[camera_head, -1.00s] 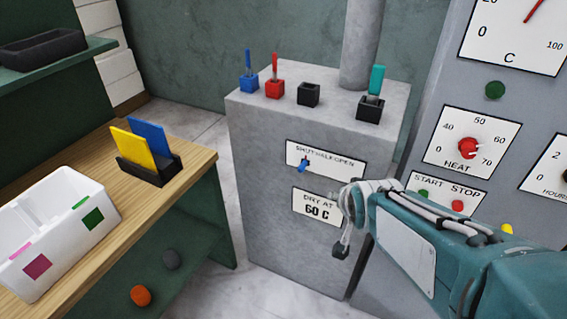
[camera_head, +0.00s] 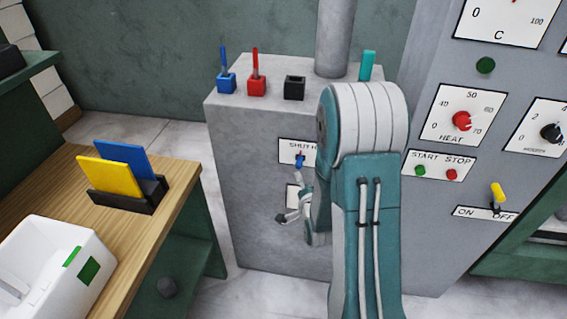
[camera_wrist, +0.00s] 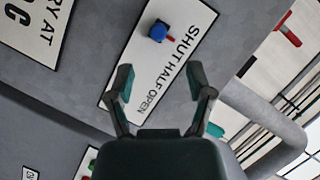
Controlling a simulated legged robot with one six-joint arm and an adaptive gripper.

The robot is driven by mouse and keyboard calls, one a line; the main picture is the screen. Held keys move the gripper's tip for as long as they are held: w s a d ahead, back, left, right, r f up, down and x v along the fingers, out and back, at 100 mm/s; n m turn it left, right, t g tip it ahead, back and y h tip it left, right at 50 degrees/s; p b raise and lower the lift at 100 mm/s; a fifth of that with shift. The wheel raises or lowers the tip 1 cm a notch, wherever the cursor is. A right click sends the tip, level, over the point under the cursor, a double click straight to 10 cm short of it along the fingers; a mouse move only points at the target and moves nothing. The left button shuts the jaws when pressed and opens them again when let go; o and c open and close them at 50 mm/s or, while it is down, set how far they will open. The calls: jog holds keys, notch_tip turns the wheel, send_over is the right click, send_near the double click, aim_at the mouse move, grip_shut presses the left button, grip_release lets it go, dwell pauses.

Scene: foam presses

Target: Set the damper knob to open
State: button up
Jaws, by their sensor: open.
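The damper knob (camera_head: 299,162) is a small blue knob with a red pointer on the front of the grey cabinet (camera_head: 245,190). Its white label (camera_wrist: 172,65) reads SHUT, HALF, OPEN in the wrist view. There the knob (camera_wrist: 158,31) has its pointer toward SHUT. My gripper (camera_wrist: 160,80) is open and empty, its two fingers spread with the label behind them. The knob lies beyond the fingertips, not between them. In the head view my gripper (camera_head: 291,197) is just below the knob, and my arm hides the right part of the label.
A control panel (camera_head: 425,225) with the heat dial (camera_head: 461,121) and start and stop buttons stands to the right. Colored posts stand on the cabinet top beside a pipe (camera_head: 335,40). A wooden bench (camera_head: 185,185) with a white bin (camera_head: 50,265) is on the left.

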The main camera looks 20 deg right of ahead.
aim_at(297, 167)
jog(key=x, duration=0.9)
jog(key=shift+w, duration=0.4)
jog(key=shift+w+d+f, duration=0.15)
jog(key=shift+w+d, duration=0.2)
jog(key=shift+d, duration=0.5)
jog(key=shift+a, duration=0.15)
jog(key=c, duration=0.8)
jog(key=shift+a+f, duration=0.1)
jog(key=shift+a, duration=0.05)
grip_shut()
